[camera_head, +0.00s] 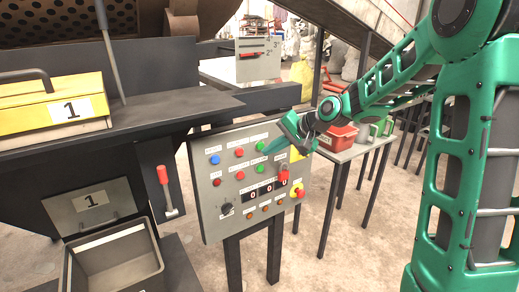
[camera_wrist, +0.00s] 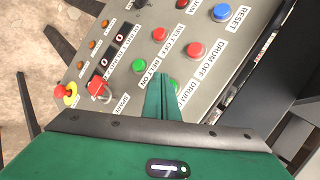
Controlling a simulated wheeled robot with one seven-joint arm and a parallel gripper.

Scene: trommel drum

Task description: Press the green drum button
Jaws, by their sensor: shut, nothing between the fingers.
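The control panel (camera_head: 228,210) carries rows of labelled buttons. The green drum button (camera_wrist: 174,85) is beside the label reading DRUM in the wrist view, partly hidden by my fingers. It is one of two green buttons. The other, the green belt button (camera_wrist: 140,66), is fully visible. My gripper (camera_wrist: 164,78) is shut and empty, with its green fingers pointing at the panel beside the drum button. In the head view my gripper (camera_head: 274,148) is at the panel's upper right. I cannot tell whether the fingertips touch the button.
The red drum off button (camera_wrist: 196,48) and blue reset button (camera_wrist: 221,12) share the drum button's row. A red-and-yellow stop knob (camera_head: 297,190) is at the lower right of the panel. A table with a red box (camera_head: 337,138) stands behind my gripper.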

